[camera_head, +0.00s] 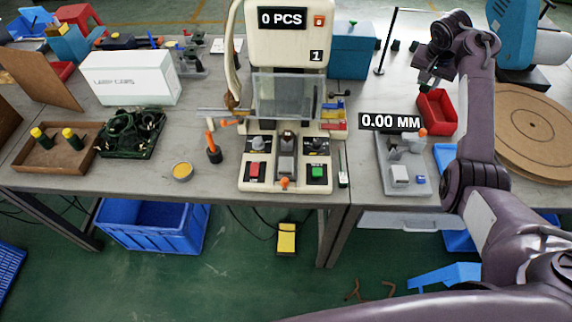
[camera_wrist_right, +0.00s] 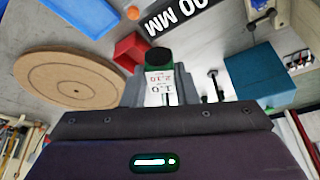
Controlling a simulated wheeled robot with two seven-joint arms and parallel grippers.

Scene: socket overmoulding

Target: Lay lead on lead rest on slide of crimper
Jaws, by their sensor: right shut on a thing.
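The crimper (camera_head: 290,40) is a cream machine with a "0 PCS" display and a clear guard in the middle of the tables. A horizontal metal bar (camera_head: 212,111) juts from its left side; I cannot tell whether this is the slide or its lead rest. A dark green tangle, possibly leads, lies in a tray (camera_head: 133,133) at the left. My right gripper (camera_head: 426,84) is raised over the right table, away from the crimper. In the wrist view it is shut on a dark green-topped piece with a white printed label (camera_wrist_right: 158,62). My left gripper is not in view.
A grey gauge stand (camera_head: 404,178) under a "0.00 MM" readout and a red bin (camera_head: 437,112) lie near my right arm. A round brown board (camera_head: 528,122) is at the right. A white box (camera_head: 131,79) and a wooden tray (camera_head: 48,160) stand at the left.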

